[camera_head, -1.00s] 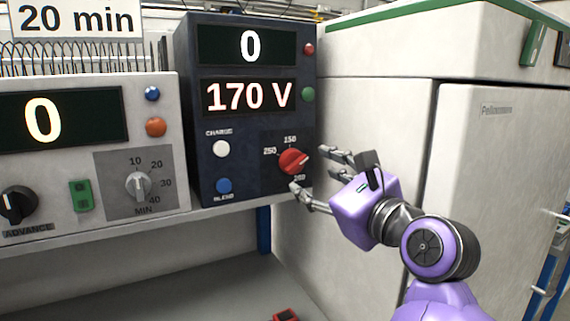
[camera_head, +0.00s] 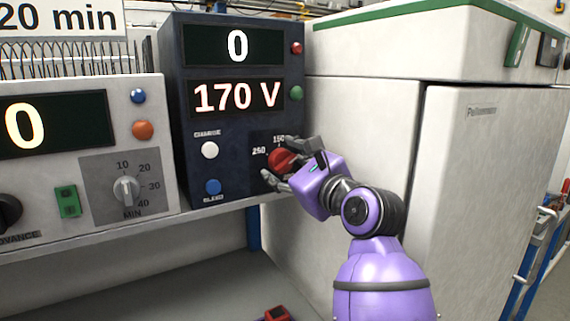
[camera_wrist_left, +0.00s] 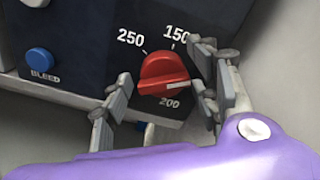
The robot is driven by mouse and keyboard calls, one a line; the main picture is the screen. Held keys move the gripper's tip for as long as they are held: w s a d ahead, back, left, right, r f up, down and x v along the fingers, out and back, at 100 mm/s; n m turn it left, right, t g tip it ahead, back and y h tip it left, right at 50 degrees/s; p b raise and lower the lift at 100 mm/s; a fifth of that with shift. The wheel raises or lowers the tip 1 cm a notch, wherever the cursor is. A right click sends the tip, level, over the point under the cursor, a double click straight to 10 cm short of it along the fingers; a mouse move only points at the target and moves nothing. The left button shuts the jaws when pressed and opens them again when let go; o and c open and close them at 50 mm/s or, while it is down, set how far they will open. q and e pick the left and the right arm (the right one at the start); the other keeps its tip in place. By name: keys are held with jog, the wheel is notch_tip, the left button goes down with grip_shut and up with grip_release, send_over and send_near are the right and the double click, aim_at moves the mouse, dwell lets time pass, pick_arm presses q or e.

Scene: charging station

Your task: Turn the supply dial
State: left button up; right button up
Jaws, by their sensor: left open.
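The red supply dial (camera_head: 281,160) is on the lower right of the dark blue unit (camera_head: 240,125), whose display reads 170 V. In the left wrist view the dial (camera_wrist_left: 163,72) has a pale pointer mark facing right, between the 150 and 200 labels. My left gripper (camera_head: 283,162) is open, with one finger above the dial and one below it in the head view. In the left wrist view its fingers (camera_wrist_left: 163,78) are on either side of the knob; contact is not clear. Part of the dial is hidden by the fingers in the head view. My right gripper is not in view.
A white CHARGE button (camera_head: 210,150) and a blue BLEED button (camera_head: 212,187) are left of the dial. A grey timer unit (camera_head: 90,205) stands left on the same shelf. A large pale cabinet (camera_head: 365,115) rises close on the right.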

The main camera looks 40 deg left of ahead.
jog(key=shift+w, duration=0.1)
pick_arm(q)
jog(key=c, duration=1.1)
jog(key=shift+r+m+p, duration=0.3)
jog(key=shift+m+p, duration=1)
jog(key=shift+p, duration=0.05)
jog(key=shift+m+p, duration=1.4)
jog(key=shift+m, duration=0.2)
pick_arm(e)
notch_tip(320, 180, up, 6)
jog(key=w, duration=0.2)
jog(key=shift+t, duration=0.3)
pick_arm(q)
jog(key=shift+f, duration=0.1)
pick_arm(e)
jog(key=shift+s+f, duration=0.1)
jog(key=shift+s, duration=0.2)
